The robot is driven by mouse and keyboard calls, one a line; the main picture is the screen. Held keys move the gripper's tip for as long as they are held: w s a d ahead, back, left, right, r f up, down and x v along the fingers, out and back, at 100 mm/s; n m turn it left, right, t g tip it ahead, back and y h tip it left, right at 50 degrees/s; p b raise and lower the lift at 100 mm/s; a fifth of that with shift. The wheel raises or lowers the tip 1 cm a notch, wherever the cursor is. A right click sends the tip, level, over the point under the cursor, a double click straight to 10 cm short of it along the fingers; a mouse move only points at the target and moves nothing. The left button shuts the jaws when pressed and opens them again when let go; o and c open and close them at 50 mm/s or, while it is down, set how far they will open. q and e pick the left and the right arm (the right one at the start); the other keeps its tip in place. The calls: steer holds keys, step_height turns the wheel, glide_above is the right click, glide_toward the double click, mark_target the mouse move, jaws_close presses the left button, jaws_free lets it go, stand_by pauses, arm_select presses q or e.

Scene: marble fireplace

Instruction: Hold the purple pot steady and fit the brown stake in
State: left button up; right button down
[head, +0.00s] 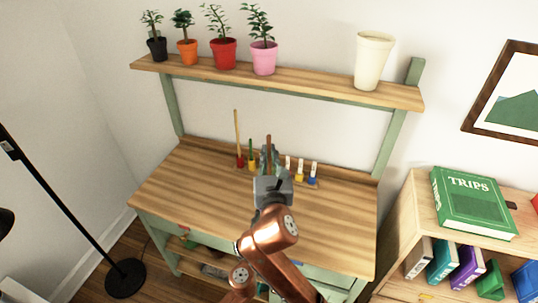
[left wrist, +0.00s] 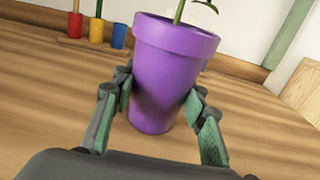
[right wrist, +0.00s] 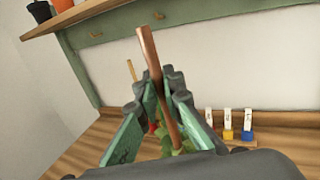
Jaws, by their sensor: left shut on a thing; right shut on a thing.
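The purple pot (left wrist: 170,60) is upright in the left wrist view, with a green stem rising from it. My left gripper (left wrist: 162,105) is shut on its sides. Whether its base touches the wood is unclear. The pot is not visible in the head view. The brown stake (right wrist: 152,60) stands tilted between the fingers of my right gripper (right wrist: 165,95), which is shut on it. In the head view the stake (head: 269,143) shows above my right gripper (head: 268,165) over the bench. The left wrist view does not show the stake, so its distance from the pot is unclear.
Small coloured holders with upright sticks and labels, including a red one (head: 240,162) and a blue one (head: 313,181), line the back of the bench (head: 180,200). Several potted plants and a cream vase (head: 372,62) stand on the upper shelf (head: 320,88). The bench's left side is clear.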

mark_target(269, 136)
arm_select(q)
steer(key=shift+a+f, duration=0.1)
steer(key=shift+f, duration=0.3)
arm_select(e)
steer(key=shift+r, duration=3.45)
